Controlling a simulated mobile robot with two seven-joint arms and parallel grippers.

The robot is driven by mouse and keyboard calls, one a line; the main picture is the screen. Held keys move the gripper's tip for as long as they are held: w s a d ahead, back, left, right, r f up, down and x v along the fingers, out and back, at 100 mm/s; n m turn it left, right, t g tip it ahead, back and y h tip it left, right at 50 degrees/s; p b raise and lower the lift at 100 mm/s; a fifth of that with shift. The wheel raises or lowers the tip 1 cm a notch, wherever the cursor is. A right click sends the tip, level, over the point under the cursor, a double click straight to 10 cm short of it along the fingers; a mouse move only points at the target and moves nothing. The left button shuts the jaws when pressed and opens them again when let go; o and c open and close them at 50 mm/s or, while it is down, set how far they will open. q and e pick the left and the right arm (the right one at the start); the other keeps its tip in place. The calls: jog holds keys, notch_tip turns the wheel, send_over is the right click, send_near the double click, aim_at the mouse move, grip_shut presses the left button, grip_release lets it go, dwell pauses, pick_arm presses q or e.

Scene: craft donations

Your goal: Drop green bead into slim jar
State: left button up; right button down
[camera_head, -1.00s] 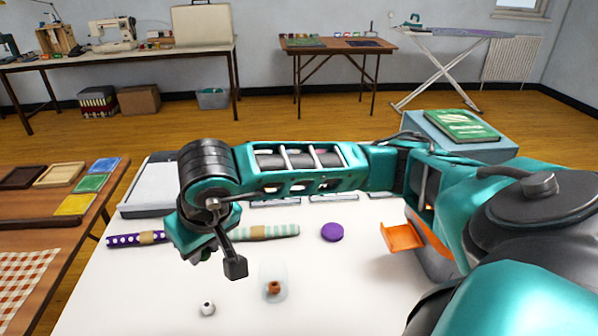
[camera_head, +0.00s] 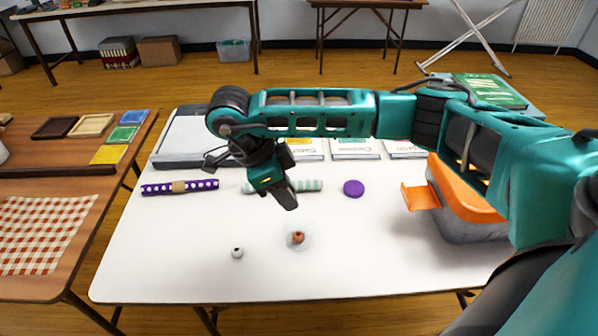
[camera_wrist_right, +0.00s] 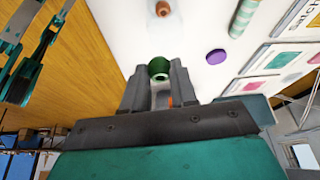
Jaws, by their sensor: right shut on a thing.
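The green bead (camera_wrist_right: 159,67) is held between the fingertips of my right gripper (camera_wrist_right: 158,76) in the right wrist view. In the head view, the dark fingers of this gripper (camera_head: 287,197) hide the bead. They hang over the white table, just behind and left of the slim jar in the picture. The slim clear jar (camera_head: 309,241) is faint, with a brown-orange bead (camera_head: 298,237) inside. The same bead (camera_wrist_right: 163,8) shows at the top of the right wrist view.
A white bead (camera_head: 237,253) lies left of the jar. Behind are a purple disc (camera_head: 353,188), a mint striped roll (camera_head: 310,185), a purple dotted roll (camera_head: 205,185) and white cards (camera_head: 355,149). A grey and orange container (camera_head: 470,215) stands right. The table's front is clear.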

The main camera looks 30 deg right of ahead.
jog(key=m+g, duration=0.1)
jog(key=m, duration=0.2)
jog(key=d+m+y, duration=0.1)
jog(key=m, duration=0.2)
jog(key=shift+g+y+p, duration=0.3)
jog(key=shift+g+p, duration=0.05)
jog(key=shift+g, duration=0.05)
pick_arm(q)
jog(key=shift+r+b, duration=0.1)
jog(key=shift+b, duration=0.3)
pick_arm(e)
jog(key=f+m+y, duration=0.1)
jog(key=m+y, duration=0.1)
jog(key=m, duration=0.3)
jog(key=d+f+m+y, duration=0.1)
jog(key=m+y, duration=0.1)
jog(key=m, duration=0.4)
jog(key=d+f+m+y, duration=0.1)
jog(key=m, duration=0.4)
jog(key=shift+w+d+t+y, duration=0.2)
jog(key=shift+w+t+y, duration=0.1)
jog(key=shift+t+y, duration=0.1)
